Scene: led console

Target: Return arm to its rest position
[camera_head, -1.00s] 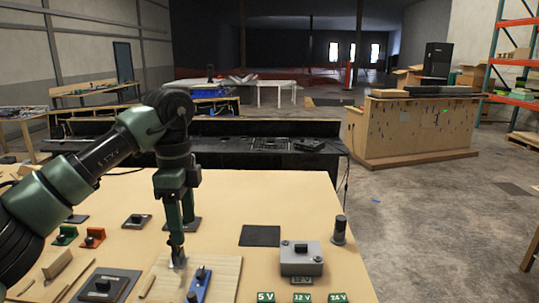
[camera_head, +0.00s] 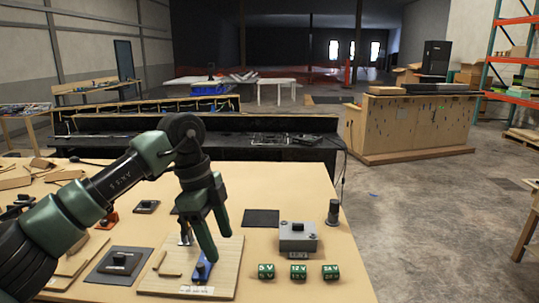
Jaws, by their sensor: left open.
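My left arm comes in from the left, and its dark green gripper (camera_head: 219,246) hangs tilted over the wooden board (camera_head: 225,277). Its two fingers are apart with nothing between them. In the picture the fingertips lie just above the blue piece with a dark knob (camera_head: 203,268); whether they touch it I cannot tell. A small metal lever (camera_head: 185,238) stands on the board left of the fingers. The gripper hides part of the board's back edge. My right gripper does not show.
A grey box with a black knob (camera_head: 298,238) and a dark cylinder (camera_head: 333,213) stand on the right. Green voltage blocks (camera_head: 299,272) sit in front. A dark flat pad (camera_head: 261,217) lies behind the board. A dark switch plate (camera_head: 118,264) lies left.

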